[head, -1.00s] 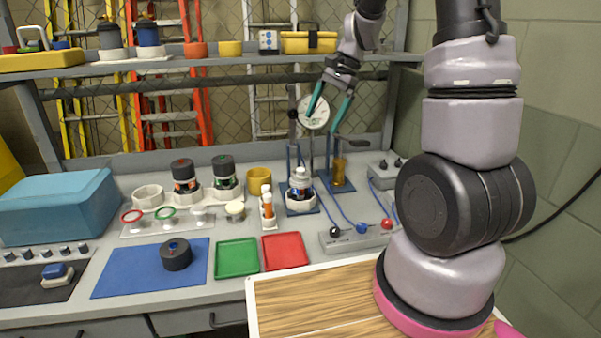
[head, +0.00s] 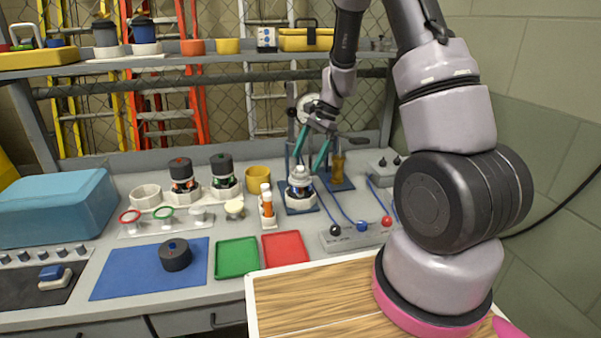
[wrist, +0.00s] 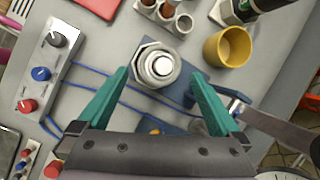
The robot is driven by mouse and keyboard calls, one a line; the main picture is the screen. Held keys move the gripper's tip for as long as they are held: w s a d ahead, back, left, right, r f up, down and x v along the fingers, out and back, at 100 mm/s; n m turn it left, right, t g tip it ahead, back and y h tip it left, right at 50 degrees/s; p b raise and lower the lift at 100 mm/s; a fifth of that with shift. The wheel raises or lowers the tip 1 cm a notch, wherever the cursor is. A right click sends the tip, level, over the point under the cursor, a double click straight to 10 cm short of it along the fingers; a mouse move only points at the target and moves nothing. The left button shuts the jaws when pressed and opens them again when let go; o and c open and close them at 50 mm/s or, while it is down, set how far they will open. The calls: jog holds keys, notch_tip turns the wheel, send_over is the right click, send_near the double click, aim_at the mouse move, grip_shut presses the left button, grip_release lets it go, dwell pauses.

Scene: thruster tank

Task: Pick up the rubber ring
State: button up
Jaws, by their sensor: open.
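A red ring (head: 130,216) and a green ring (head: 163,211) lie on a pale plate at the left of the bench in the head view. I cannot tell which thing is the rubber ring. My gripper (head: 309,160) is open and empty, pointing down above a white and grey fitting (head: 300,187) on a blue base. In the wrist view, the fingertips of my gripper (wrist: 160,76) lie on either side of the fitting's round top (wrist: 160,66). I cannot tell how far above it they are. My gripper is well right of the rings.
An orange-capped vial (head: 267,207) and a yellow cup (head: 258,179) stand left of the fitting. A brass piece on a blue stand (head: 338,165) stands close at the right. Blue cables run to a switch box (head: 350,236). Green (head: 237,258) and red (head: 284,249) trays lie in front.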

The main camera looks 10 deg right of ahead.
jog(key=shift+x, duration=1.4)
jog(key=c, duration=1.3)
notch_tip(320, 180, up, 10)
